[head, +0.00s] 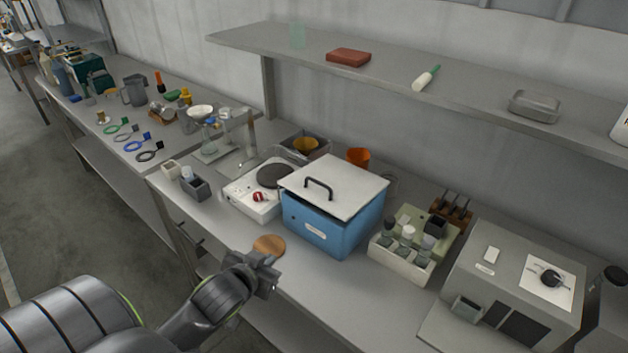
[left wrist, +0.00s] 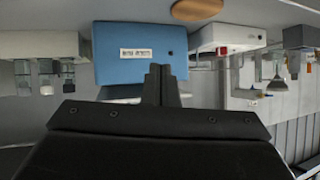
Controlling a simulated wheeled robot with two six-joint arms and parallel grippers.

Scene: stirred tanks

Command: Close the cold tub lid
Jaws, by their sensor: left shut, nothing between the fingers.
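The cold tub (head: 327,224) is a blue box with a small label on its front, standing on the bench in the middle of the head view. The tub's blue front (left wrist: 140,54) also shows in the left wrist view. My left gripper (head: 272,286) is shut and empty, in front of the tub near the bench's front edge, apart from it. It shows in the wrist view (left wrist: 160,82). My right gripper is not in view.
A hotplate (head: 258,194) stands left of the tub. A bottle rack (head: 401,258) and a grey machine (head: 513,286) stand to its right. A round brown disc (head: 269,245) lies just beyond my left gripper. A shelf (head: 440,92) runs above the bench.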

